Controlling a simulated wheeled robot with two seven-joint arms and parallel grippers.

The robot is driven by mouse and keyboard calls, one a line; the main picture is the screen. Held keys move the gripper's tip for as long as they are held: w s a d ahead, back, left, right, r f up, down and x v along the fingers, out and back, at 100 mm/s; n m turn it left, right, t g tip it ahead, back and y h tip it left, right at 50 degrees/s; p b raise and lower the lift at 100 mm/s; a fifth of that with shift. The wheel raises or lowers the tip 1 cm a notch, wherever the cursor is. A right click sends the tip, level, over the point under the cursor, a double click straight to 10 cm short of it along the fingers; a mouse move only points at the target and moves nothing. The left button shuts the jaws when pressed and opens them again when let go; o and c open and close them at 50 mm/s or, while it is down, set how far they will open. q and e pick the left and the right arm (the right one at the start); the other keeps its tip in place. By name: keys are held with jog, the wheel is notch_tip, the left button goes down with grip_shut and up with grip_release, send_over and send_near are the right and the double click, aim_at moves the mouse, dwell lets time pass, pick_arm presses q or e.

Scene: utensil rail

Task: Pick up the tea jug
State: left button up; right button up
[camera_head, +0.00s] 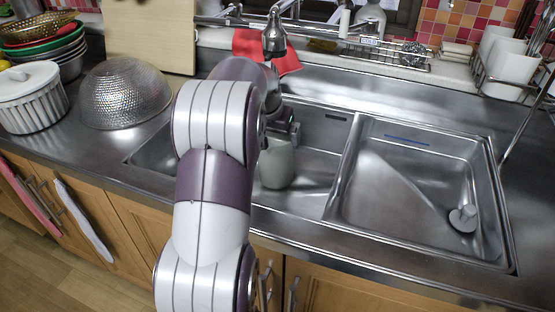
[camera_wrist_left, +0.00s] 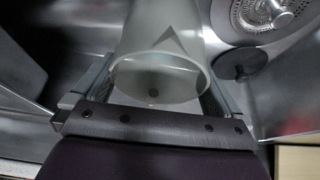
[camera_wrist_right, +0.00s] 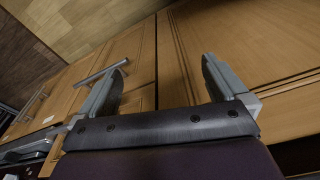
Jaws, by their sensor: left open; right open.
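The tea jug (camera_head: 277,166) is a pale grey-green cylinder in the left sink basin, partly hidden by my left arm. In the left wrist view the jug (camera_wrist_left: 165,70) shows its round rim towards the camera, between the two fingers. My left gripper (camera_head: 284,135) is open around the jug, with a finger on each side. Whether the fingers touch it I cannot tell. My right gripper (camera_wrist_right: 165,65) is open and empty in front of the wooden cabinet doors, out of the head view.
The right basin (camera_head: 400,185) holds only a small drain plug (camera_head: 462,218). The faucet (camera_head: 274,35) stands behind the jug. A metal colander (camera_head: 125,92) and a white ribbed pot (camera_head: 33,100) stand on the left counter. White cups (camera_head: 505,65) stand at the back right.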

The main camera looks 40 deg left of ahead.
aim_at(277, 142)
pick_arm(q)
jog(key=x, duration=0.3)
jog(key=shift+w+f+b, duration=0.15)
jog(key=shift+f+b, duration=0.15)
jog(key=shift+f, duration=0.05)
jog(key=shift+r, duration=0.1)
jog(key=shift+c, duration=1.2)
jog(key=c, duration=1)
jog(key=shift+r, duration=0.1)
jog(key=shift+c, duration=0.8)
